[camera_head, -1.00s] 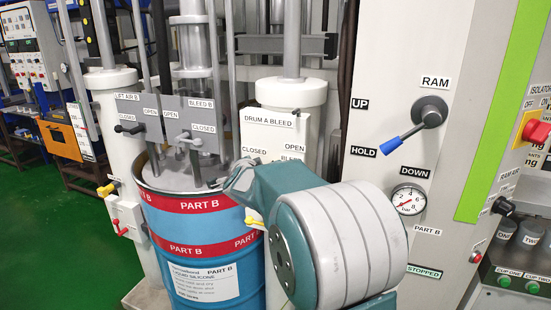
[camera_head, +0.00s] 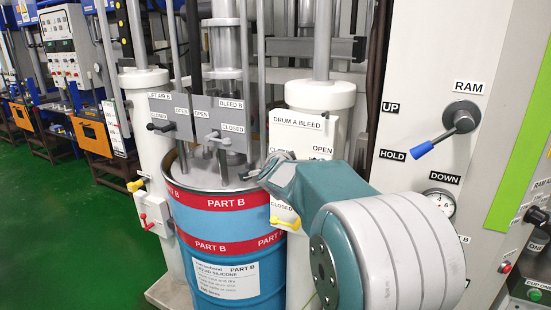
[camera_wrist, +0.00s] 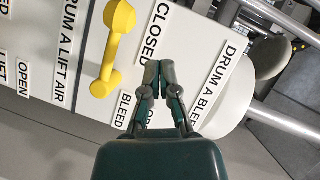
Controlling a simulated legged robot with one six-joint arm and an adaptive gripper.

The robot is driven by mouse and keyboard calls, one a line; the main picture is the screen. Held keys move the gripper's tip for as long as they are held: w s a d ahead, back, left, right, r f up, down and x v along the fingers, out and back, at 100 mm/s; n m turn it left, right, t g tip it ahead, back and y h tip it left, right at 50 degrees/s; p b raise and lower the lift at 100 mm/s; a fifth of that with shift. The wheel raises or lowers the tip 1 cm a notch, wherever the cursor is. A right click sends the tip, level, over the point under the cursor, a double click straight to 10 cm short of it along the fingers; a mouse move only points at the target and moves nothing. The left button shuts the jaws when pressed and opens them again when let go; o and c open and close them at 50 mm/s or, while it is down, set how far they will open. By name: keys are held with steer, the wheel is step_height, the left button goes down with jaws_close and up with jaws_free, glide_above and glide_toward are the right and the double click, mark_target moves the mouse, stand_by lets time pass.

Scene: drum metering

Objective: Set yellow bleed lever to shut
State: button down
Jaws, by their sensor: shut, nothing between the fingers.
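The yellow bleed lever (camera_wrist: 115,45) is on a white panel (camera_wrist: 85,15) in the wrist view, left of my gripper. Its round pivot end is low and its knob end high in that picture. "CLOSED" and "BLEED" labels lie beside it. In the head view a yellow lever (camera_head: 286,224) shows below my forearm, under a "CLOSED" label. My gripper (camera_wrist: 157,68) is shut and empty, with its tips over the panel near the "CLOSED" label, apart from the lever. In the head view my gripper (camera_head: 262,168) is above the yellow lever; my arm hides part of the panel.
A blue "PART B" drum (camera_head: 225,245) stands left of my arm. The grey valve panel (camera_head: 218,122) with levers is above it. The ram lever (camera_head: 445,132) with a blue tip is at right. Another yellow lever (camera_head: 135,185) and a red lever (camera_head: 147,221) are at left. Green floor is clear.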

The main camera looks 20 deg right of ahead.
steer(key=s+a+r+n+y, duration=0.2)
steer(key=s+a+n+y, duration=0.15)
steer(key=s+a, duration=0.35)
steer(key=s+a+r+n+y, duration=0.25)
steer(key=s+a+n, duration=0.25)
steer(key=s+a, duration=0.25)
steer(key=s+a+f+n+g+y, duration=0.1)
steer(key=s+a+f+n+g, duration=0.3)
steer(key=s, duration=0.4)
steer(key=s+a+f+n+g+y, duration=0.1)
steer(key=s+a+f+n+y, duration=0.2)
steer(key=s+f, duration=0.35)
steer(key=s+d+f+n+g+h, duration=0.2)
steer(key=s+d+f+n+g, duration=0.1)
steer(key=s, duration=0.6)
steer(key=shift+s+f+h, duration=0.15)
steer(key=shift+f+h, duration=0.25)
steer(key=shift+f, duration=0.1)
steer(key=shift+a+n, duration=0.25)
steer(key=shift+a, duration=0.1)
